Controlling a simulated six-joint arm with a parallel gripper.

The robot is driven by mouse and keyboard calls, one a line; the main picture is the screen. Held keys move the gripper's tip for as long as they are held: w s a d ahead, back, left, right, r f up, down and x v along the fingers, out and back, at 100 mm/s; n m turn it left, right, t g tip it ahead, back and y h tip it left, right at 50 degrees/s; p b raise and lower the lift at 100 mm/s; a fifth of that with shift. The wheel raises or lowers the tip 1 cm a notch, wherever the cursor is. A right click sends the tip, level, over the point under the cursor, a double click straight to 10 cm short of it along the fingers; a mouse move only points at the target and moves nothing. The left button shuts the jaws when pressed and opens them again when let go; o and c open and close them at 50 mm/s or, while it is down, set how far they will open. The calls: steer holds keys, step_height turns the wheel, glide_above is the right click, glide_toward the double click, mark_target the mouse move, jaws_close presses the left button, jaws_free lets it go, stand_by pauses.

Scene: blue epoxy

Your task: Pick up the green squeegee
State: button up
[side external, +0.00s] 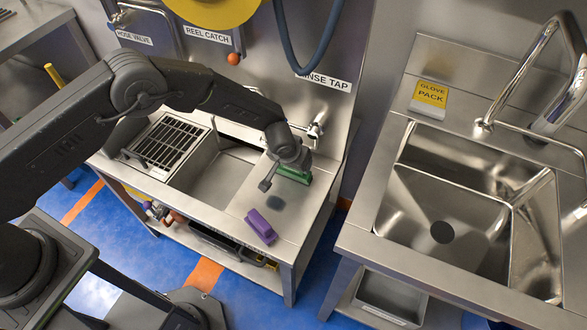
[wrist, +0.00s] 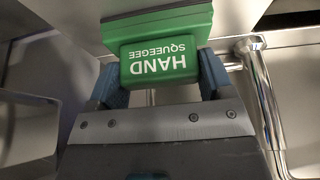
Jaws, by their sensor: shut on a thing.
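The green squeegee (wrist: 160,62) is a block with the white words "HAND SQUEEGEE", upside down in the wrist view. My gripper (wrist: 157,85) is shut on it, with a blue finger on each side of the block. In the side external view the green squeegee (side external: 294,174) shows partly under my gripper (side external: 287,168), above the right part of the steel counter (side external: 232,203). A dark shadow lies on the counter below and left of it, so it appears held clear of the surface. My gripper hides part of the squeegee there.
A purple block (side external: 261,227) lies on the counter's front right. A tap (side external: 315,130) stands behind. A second sink (side external: 450,215) and a yellow "GLOVE PACK" box (side external: 430,97) are at right. A hose hangs above.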

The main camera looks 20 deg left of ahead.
steer(key=c, duration=0.3)
steer(key=shift+c, duration=0.2)
steer(key=shift+r, duration=0.4)
steer(key=r, duration=0.3)
steer(key=shift+a+r, duration=0.2)
steer(key=shift+r, duration=0.2)
steer(key=a+r, duration=0.6)
steer(key=a, duration=0.5)
steer(key=shift+s+a+r, duration=0.15)
steer(key=shift+s+r, duration=0.05)
steer(key=shift+s, duration=0.25)
